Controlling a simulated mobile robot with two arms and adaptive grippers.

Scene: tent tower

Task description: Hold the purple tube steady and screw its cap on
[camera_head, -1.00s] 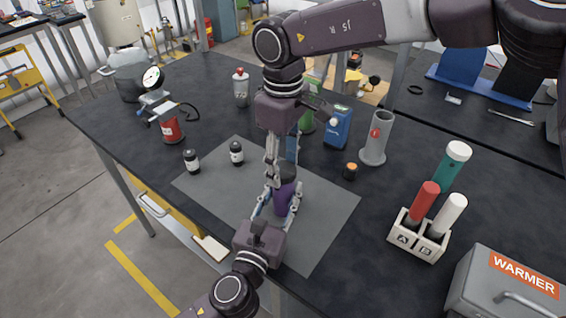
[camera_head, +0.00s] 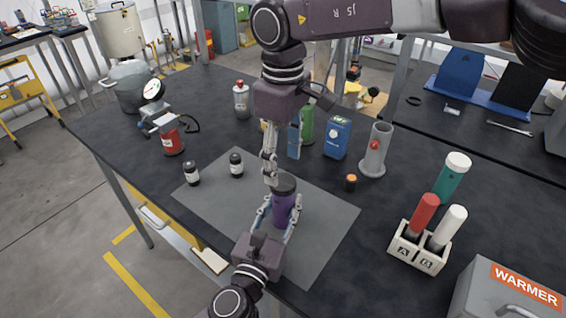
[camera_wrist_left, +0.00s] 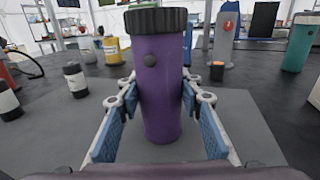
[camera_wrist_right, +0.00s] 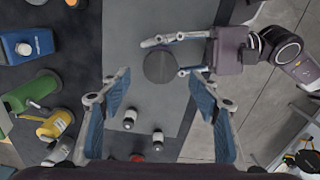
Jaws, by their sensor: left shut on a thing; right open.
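The purple tube (camera_head: 283,207) stands upright on the grey mat (camera_head: 325,215). A black ribbed cap (camera_head: 284,185) sits level on its top; the left wrist view shows the tube (camera_wrist_left: 161,95) and cap (camera_wrist_left: 156,20) close up, with no clear gap between them. My left gripper (camera_head: 281,213) is shut on the tube's body, one finger at each side. My right gripper (camera_head: 270,182) points down just left of the cap in the head view, open and empty. In the right wrist view the round cap top (camera_wrist_right: 159,67) lies between its spread fingers, apart from them.
Behind are a blue box (camera_head: 337,138), a green cylinder (camera_head: 307,125) and a grey tube holder (camera_head: 376,150). The mat's front right is clear.

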